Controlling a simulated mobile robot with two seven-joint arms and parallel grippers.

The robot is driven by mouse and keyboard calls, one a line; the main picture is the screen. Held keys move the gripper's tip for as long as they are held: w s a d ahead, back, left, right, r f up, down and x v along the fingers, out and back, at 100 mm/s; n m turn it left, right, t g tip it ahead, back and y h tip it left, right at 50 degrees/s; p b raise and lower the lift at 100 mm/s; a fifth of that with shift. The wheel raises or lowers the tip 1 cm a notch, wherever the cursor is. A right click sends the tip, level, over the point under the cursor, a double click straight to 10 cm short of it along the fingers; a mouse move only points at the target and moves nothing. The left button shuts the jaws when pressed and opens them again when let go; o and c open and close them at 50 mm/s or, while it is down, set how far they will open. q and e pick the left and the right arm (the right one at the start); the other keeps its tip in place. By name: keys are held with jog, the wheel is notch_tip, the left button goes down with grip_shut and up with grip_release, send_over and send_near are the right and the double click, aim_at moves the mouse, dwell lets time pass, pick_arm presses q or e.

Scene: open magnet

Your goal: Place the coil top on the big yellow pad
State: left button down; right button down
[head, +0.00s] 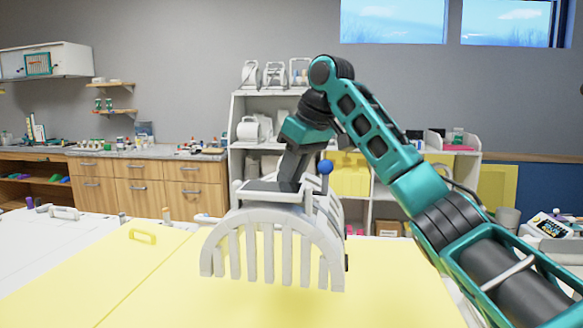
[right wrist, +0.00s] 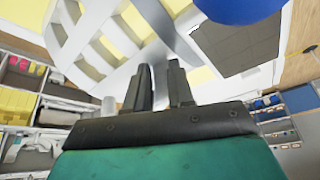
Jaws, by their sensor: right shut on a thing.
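The coil top (head: 222,252) is a white, half-round piece with slatted sides and a blue ball knob (head: 325,167) on a post. My right gripper (head: 291,186) reaches down from above and is shut on its top part. In the right wrist view my fingers (right wrist: 160,84) close on a white bar of the coil top (right wrist: 68,42). The big yellow pad (head: 150,290) is a wide flat surface in front. The coil top is upright over the pad; its lower edge seems to hang just above it, though contact is hard to judge. My left gripper is not in view.
A small yellow handle (head: 143,236) stands at the pad's far left. A white surface (head: 40,245) with small items lies to the left. Behind are a white shelf (head: 236,160) with white parts and a wooden cabinet (head: 150,188). The pad's left part is clear.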

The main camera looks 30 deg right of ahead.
aim_at(314, 204)
notch_tip(314, 204, down, 16)
jog(key=c, duration=1.4)
grip_release()
jog(key=shift+f, duration=0.15)
jog(key=o, duration=0.4)
jog(key=v, duration=1.2)
